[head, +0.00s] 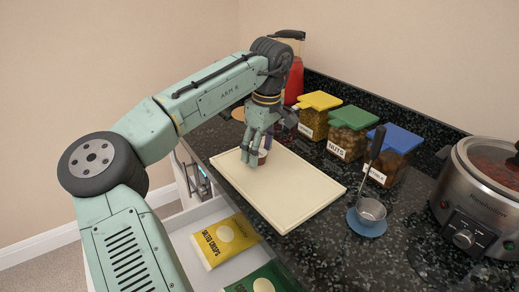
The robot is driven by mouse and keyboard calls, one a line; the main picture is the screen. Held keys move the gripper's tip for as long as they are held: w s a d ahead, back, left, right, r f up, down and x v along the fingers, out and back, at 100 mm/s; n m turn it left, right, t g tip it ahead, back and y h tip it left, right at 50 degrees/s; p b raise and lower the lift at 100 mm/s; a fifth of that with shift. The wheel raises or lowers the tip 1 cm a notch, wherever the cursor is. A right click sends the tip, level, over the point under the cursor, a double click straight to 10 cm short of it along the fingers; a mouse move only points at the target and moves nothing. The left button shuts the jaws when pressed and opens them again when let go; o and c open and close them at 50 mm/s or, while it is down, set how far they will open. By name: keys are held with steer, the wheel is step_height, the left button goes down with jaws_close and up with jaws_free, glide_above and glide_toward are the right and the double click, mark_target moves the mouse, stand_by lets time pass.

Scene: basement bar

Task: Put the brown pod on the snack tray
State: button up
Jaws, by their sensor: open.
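A cream rectangular board (300,195), which looks like the snack tray, lies flat on the dark speckled counter. A small brown and pale object (263,157), likely the brown pod, is at the tray's far left end, partly hidden by my fingers. My gripper (254,154) points down over that end of the tray, open, with its fingers close beside the small object. I cannot tell whether they touch it, or whether the object rests on the tray.
Lidded jars with yellow (318,101), green (353,117) and blue (396,138) lids stand along the back. A ladle rests in a small metal cup (371,211) on a blue coaster. A slow cooker (480,200) stands right. An open drawer holds yellow (225,241) and green packets.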

mark_target(264, 155)
step_height(264, 155, up, 12)
steer(key=d, duration=0.1)
steer(key=shift+s+b, duration=0.4)
steer(key=shift+b, duration=0.05)
steer(key=shift+d, duration=0.1)
